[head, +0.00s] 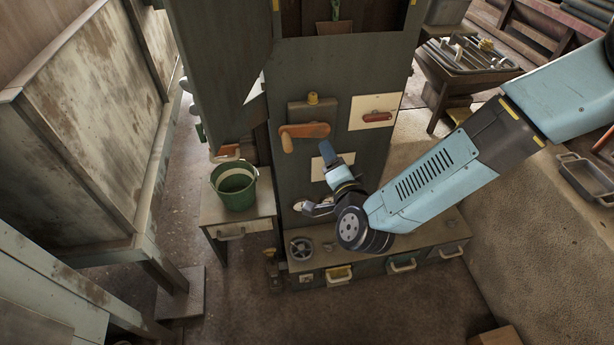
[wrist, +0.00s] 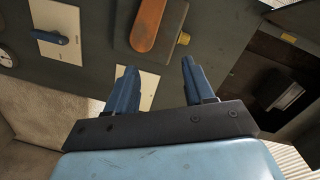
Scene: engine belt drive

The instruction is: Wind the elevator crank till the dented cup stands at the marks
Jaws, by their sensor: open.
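The crank (head: 305,131), with an orange-brown handle, sits on the front of a tall dark elevator housing (head: 350,65). Its handle points left from a small box with a yellow knob (head: 312,98). In the wrist view the crank (wrist: 155,22) lies just beyond my fingertips. My gripper (head: 335,163) is open and empty, below and right of the crank, apart from it. Its two blue fingers show in the wrist view (wrist: 158,70). A small green item (head: 335,10) shows in the housing's upper opening, cut by the frame edge. I cannot make out the dented cup or the marks.
A red handle (head: 376,117) on a cream plate is right of the crank. The wrist view shows a blue lever (wrist: 50,37) on another plate. A green bucket (head: 234,186) stands on a side table at left. A handwheel (head: 301,248) and drawers are below.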

